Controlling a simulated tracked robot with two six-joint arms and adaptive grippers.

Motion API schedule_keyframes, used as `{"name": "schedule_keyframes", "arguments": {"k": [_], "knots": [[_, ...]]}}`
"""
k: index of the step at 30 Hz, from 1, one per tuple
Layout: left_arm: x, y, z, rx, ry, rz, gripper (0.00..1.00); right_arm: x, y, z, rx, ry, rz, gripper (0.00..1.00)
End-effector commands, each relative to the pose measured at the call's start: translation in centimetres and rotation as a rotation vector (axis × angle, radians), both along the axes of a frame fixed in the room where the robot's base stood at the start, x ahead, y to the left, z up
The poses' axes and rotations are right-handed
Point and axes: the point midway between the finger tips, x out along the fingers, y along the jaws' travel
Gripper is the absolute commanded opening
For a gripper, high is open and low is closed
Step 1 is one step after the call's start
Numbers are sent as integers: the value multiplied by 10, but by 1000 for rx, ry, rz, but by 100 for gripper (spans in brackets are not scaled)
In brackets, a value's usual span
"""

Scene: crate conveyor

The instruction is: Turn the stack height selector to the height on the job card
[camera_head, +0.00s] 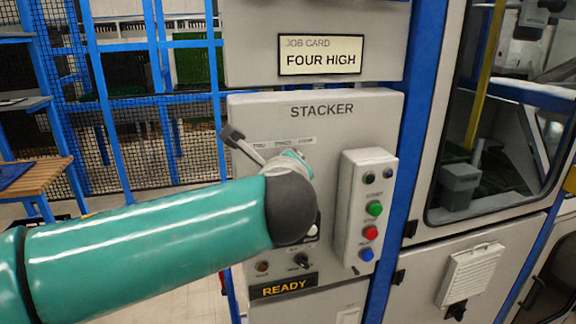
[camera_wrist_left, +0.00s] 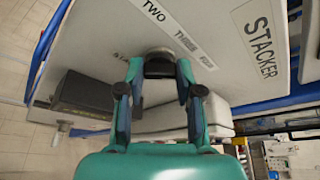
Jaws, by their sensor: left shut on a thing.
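The job card (camera_head: 320,56) reads FOUR HIGH above the STACKER panel (camera_head: 362,121). In the head view my left arm comes in from the left, and its wrist covers the selector and most of the gripper. Only a little of the left gripper (camera_head: 298,159) shows, over the panel below the word STACKER. In the left wrist view the left gripper (camera_wrist_left: 160,72) is shut on the round selector knob (camera_wrist_left: 160,52), at the panel face. The labels TWO, THREE and a partly readable third word run beside the knob. Its pointer is hidden. My right gripper is out of view.
A white button box (camera_head: 350,211) with green, red and blue buttons stands out just right of my wrist. A small dark knob (camera_head: 301,260) and a lit READY display (camera_head: 283,286) are below. Blue fencing (camera_head: 160,110) is behind on the left.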

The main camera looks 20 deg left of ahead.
Motion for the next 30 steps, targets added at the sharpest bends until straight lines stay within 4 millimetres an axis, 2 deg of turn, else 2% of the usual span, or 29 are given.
{"name": "schedule_keyframes", "arguments": {"k": [2, 3, 7, 20, 25, 30], "knots": [[0, -2, -7, 0, 13, -3, 0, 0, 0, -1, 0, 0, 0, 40], [0, -2, -7, -1, 13, -3, 37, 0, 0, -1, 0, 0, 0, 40], [0, -2, -5, -1, 10, -3, 58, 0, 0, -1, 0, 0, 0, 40], [-5, -2, 0, -2, 3, -1, 60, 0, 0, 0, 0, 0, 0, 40], [-25, -10, 6, -3, 1, -5, 60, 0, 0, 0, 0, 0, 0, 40], [-56, -20, 15, -3, 1, -6, 60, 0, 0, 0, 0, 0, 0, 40]]}}
